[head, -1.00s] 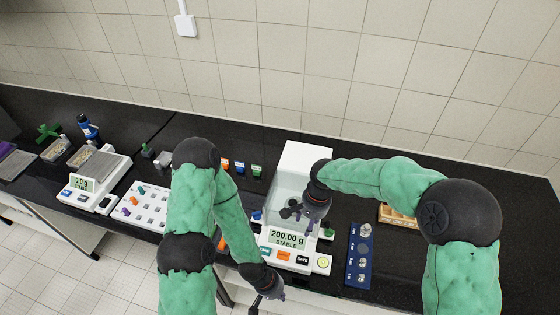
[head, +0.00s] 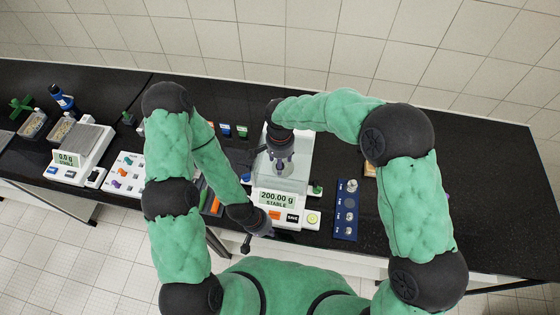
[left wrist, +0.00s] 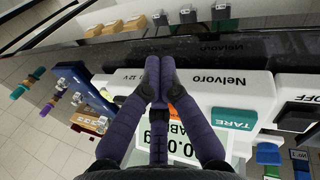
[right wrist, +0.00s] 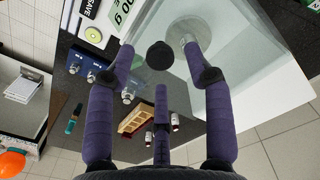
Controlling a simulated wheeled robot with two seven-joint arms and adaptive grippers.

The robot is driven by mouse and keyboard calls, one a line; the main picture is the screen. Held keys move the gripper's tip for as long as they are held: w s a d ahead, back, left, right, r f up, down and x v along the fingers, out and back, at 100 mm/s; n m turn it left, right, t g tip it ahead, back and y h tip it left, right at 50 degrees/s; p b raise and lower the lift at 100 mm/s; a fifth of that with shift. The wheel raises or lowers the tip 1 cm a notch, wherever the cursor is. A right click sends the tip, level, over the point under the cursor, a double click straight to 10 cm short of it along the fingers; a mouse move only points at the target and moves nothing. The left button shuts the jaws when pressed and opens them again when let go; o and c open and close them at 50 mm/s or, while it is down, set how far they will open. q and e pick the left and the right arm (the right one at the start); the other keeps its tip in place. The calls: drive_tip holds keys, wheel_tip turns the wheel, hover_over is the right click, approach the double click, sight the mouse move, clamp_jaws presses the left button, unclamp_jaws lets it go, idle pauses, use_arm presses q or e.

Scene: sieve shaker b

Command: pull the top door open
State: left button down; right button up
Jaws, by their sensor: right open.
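The balance (head: 275,207) has a white and clear draft shield (head: 298,165) and reads 200.00 g STABLE. Its glass top door with a black knob (right wrist: 160,56) shows in the right wrist view. My right gripper (head: 281,168) is above the shield and points down. In its wrist view, the open fingers (right wrist: 160,65) stand either side of the knob, apart from it; contact is not visible. A round metal pan (right wrist: 187,32) shows through the glass. My left gripper (head: 247,248) is low at the balance's front; its fingertips (left wrist: 158,68) are together, empty, near the front panel (left wrist: 232,90).
A blue rack of weights (head: 346,210) stands right of the balance. A second balance (head: 80,150) and a white tray of small pegs (head: 125,172) are to the left. Small coloured boxes (head: 232,130) stand behind.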

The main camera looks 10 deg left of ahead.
use_arm(q)
drive_tip(key=shift+r, duration=0.15)
use_arm(e)
drive_tip(key=shift+f, duration=0.9)
